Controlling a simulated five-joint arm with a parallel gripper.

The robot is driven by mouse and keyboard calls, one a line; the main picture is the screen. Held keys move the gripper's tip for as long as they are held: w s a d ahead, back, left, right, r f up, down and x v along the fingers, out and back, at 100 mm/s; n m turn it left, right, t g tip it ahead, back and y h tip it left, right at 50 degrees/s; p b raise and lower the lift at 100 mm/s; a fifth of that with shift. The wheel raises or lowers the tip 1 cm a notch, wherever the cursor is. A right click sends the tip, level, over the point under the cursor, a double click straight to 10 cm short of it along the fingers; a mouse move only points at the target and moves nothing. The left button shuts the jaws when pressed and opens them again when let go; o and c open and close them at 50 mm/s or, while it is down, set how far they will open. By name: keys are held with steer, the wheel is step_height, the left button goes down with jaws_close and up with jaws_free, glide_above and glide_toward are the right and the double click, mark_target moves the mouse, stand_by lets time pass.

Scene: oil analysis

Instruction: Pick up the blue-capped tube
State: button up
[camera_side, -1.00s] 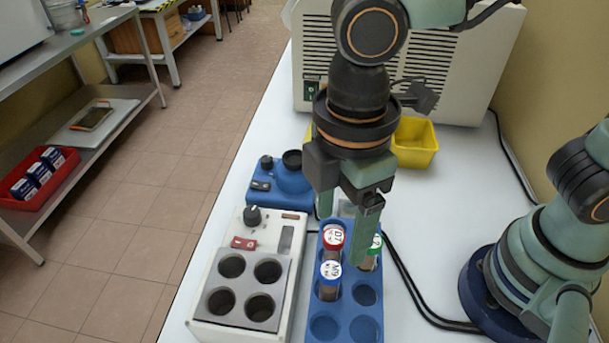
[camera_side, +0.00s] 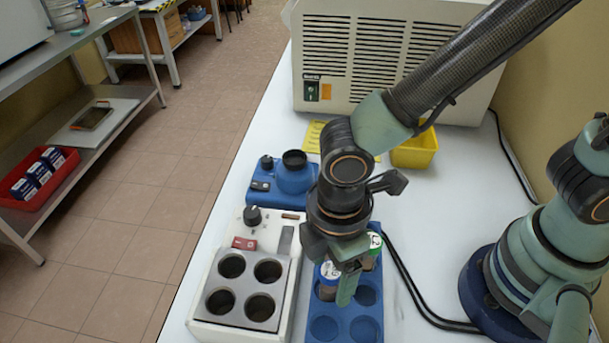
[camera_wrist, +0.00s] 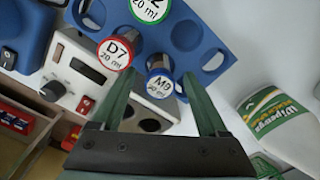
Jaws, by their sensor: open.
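The blue-capped tube (camera_side: 329,272) stands upright in the blue rack (camera_side: 344,313); its cap, marked M9, also shows in the wrist view (camera_wrist: 160,86). My gripper (camera_side: 338,282) is open, low over the rack. In the wrist view, its fingertips (camera_wrist: 158,78) lie on either side of the blue cap, with gaps visible. I cannot tell whether the fingers reach down beside the tube. In the side view, one finger partly covers the tube.
A red-capped tube (camera_wrist: 115,53) and a green-capped tube (camera_side: 374,243) stand close by in the rack. A white block with several holes (camera_side: 236,325) is left of the rack. A blue device (camera_side: 262,198) and yellow bin (camera_side: 415,153) are behind; a wipes tub (camera_wrist: 282,122) is right in the wrist view.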

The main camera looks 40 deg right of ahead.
jaws_close()
steer(key=shift+r, duration=0.15)
